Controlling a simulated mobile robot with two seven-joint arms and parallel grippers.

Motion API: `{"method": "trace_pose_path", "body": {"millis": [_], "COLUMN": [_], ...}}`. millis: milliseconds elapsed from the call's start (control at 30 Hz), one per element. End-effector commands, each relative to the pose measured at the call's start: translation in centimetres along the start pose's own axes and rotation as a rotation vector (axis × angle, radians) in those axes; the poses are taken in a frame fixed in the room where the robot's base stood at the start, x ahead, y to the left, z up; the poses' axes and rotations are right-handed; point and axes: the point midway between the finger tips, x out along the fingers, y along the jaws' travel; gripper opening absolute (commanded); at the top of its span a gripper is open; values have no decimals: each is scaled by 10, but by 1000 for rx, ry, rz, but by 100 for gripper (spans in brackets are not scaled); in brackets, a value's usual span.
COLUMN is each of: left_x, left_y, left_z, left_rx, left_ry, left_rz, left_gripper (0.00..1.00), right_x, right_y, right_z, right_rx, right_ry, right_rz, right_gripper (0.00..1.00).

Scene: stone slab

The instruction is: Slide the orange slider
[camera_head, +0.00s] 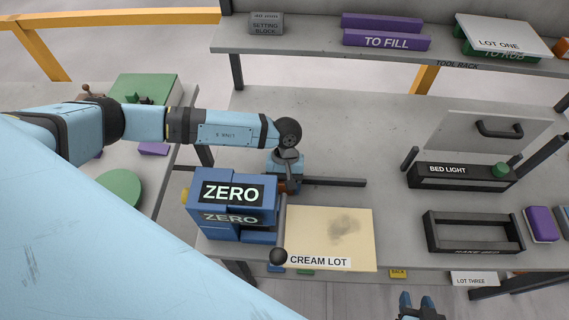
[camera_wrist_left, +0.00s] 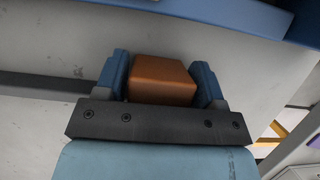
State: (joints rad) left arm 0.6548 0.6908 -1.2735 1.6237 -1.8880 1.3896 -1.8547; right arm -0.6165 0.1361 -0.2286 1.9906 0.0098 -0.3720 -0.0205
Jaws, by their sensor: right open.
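The orange slider (camera_wrist_left: 162,80) is a small block between the two blue fingers of my left gripper (camera_wrist_left: 160,62) in the left wrist view. Both fingers lie against its sides, so the gripper looks shut on it. In the head view, my left gripper (camera_head: 285,172) points down beside the blue ZERO unit (camera_head: 222,215), and only a small orange-brown bit of the slider (camera_head: 292,187) shows there. My right gripper (camera_head: 418,307) is at the bottom edge of the head view, open and empty, with its fingers apart.
A cream slab (camera_head: 363,225) labelled CREAM LOT, with a dark smudge, lies right of the ZERO unit. A black ball knob (camera_head: 278,256) stands at its front left corner. The BED LIGHT box (camera_head: 460,177) and a black frame (camera_head: 430,230) are further right. A shelf (camera_head: 300,47) runs behind.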

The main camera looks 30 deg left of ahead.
Motion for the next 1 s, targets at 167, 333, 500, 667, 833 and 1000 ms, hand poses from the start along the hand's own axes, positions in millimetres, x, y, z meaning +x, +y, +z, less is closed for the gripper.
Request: {"method": "trace_pose_path", "body": {"millis": [167, 333, 500, 667, 833, 1000], "left_x": [0, 1, 6, 5, 1, -1], "left_y": [0, 5, 38, 73, 93, 96], "left_z": [0, -1, -4, -4, -2, 0], "left_rx": [0, 1, 4, 3, 1, -1], "left_ry": [0, 0, 2, 2, 2, 1], "left_rz": [0, 1, 5, 5, 3, 0], "left_gripper": [21, 10, 10, 10, 10, 10], "right_x": [0, 3, 17, 30, 36, 36], "right_y": [0, 0, -1, -4, -4, -3], "right_z": [1, 5, 26, 46, 56, 54], "right_rx": [0, 1, 2, 2, 0, 0], "right_ry": [-2, -2, -1, -5, -6, -4], "right_rz": [0, 0, -4, -11, -12, -10], "right_gripper": [43, 43, 43, 43, 43, 43]}}
